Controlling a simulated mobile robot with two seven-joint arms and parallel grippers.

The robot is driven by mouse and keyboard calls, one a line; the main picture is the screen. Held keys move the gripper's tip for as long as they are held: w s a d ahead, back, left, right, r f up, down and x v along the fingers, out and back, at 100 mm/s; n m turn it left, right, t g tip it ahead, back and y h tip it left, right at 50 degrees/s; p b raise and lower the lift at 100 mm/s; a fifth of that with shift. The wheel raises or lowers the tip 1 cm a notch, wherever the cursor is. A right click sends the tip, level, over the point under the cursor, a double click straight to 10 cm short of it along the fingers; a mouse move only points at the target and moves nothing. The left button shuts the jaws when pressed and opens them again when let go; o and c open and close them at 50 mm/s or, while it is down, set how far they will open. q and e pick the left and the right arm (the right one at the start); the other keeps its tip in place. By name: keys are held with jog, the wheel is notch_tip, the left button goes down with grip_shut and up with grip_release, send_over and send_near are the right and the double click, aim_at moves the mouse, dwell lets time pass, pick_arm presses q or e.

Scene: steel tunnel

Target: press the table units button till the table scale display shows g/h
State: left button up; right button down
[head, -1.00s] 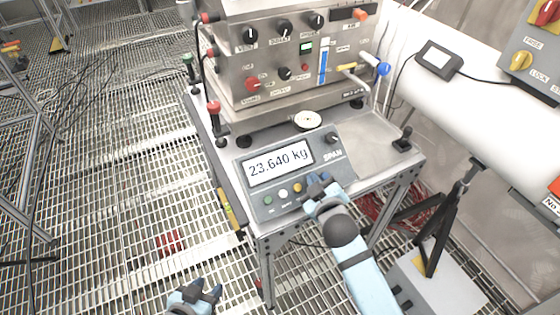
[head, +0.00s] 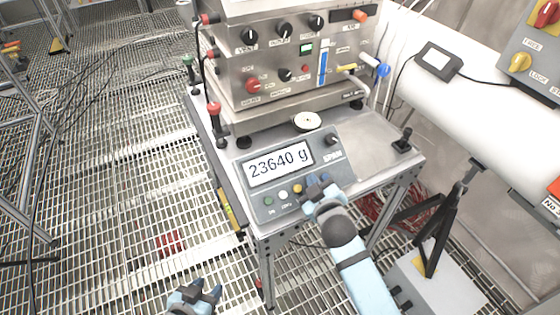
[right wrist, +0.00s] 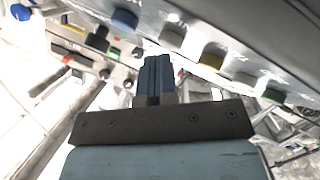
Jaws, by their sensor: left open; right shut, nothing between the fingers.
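The table scale (head: 262,205) is a grey console on the steel table. Its display (head: 279,166) reads 23640 g. My right gripper (head: 318,184) is shut and empty at the scale's front right, beside the blue end of the row. In the right wrist view its fingers (right wrist: 158,68) are below the buttons, including the blue one (right wrist: 125,19); contact cannot be told. My left gripper (head: 207,291) is open and empty, low over the grating.
A steel control box (head: 290,60) with knobs stands behind the scale. A round pale disc (head: 307,121) lies between them. A white pipe (head: 450,110) runs along the right. The grating floor at left is mostly clear.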

pick_arm(q)
jog(key=shift+r, duration=0.55)
pick_arm(e)
jog(key=shift+s+d+r, duration=0.1)
jog(key=shift+s+r, duration=0.05)
jog(key=shift+r, duration=0.1)
jog(key=shift+s+r+p, duration=0.15)
jog(key=shift+r+p, duration=0.2)
jog(key=shift+p, duration=0.3)
pick_arm(q)
notch_tip(320, 180, up, 6)
jog(key=p, duration=0.5)
jog(key=shift+f, duration=0.1)
pick_arm(e)
jog(key=s+r, duration=0.1)
jog(key=d+r, duration=0.1)
jog(key=s+r, duration=0.1)
jog(key=r, duration=0.1)
jog(key=shift+s+d, duration=0.35)
pick_arm(q)
jog(key=shift+f, duration=0.2)
pick_arm(e)
jog(key=shift+r, duration=0.1)
